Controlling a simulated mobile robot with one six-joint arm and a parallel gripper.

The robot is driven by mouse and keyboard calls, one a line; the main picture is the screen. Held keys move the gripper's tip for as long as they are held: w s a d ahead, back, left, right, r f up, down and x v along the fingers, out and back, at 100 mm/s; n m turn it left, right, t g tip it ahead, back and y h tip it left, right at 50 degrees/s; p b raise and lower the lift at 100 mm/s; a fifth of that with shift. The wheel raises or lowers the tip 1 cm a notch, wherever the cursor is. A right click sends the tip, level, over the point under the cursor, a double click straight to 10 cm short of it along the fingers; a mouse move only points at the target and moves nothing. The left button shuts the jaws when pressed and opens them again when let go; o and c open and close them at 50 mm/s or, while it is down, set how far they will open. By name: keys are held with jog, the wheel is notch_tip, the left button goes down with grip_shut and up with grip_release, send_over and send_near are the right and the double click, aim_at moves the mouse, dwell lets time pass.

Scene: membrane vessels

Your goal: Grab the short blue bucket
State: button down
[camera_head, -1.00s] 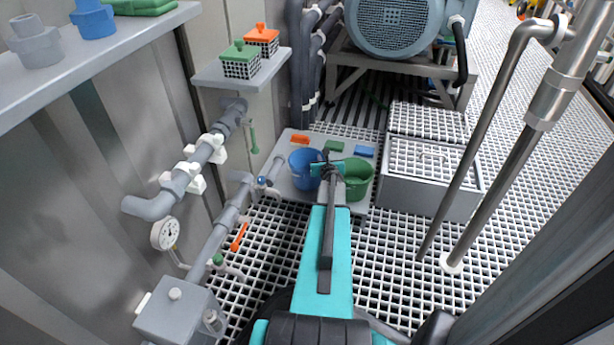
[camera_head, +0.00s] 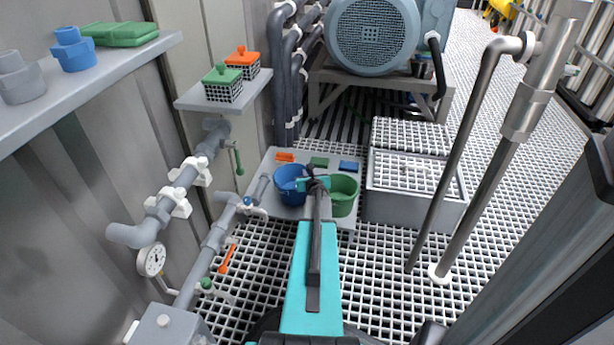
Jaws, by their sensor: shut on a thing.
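The short blue bucket (camera_head: 286,188) stands on a light grey platform (camera_head: 268,163) low in the middle of the view. My gripper (camera_head: 309,184) is at the right side of the blue bucket's rim, between it and a green bucket (camera_head: 343,194). It is shut on the blue bucket's rim. The fingertips are small and partly hidden by my own wrist. The bucket looks upright, and I cannot see any gap under it.
Orange (camera_head: 285,157), green (camera_head: 319,162) and blue (camera_head: 349,166) blocks lie behind the buckets. Pipes and valves (camera_head: 180,195) run along the left wall. A grey box (camera_head: 410,205) stands to the right, and a large motor (camera_head: 373,35) behind. Slanted metal poles (camera_head: 490,180) rise at right.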

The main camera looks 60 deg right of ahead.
notch_tip(320, 180, up, 17)
jog(key=p, duration=1.1)
jog(key=shift+f, duration=0.15)
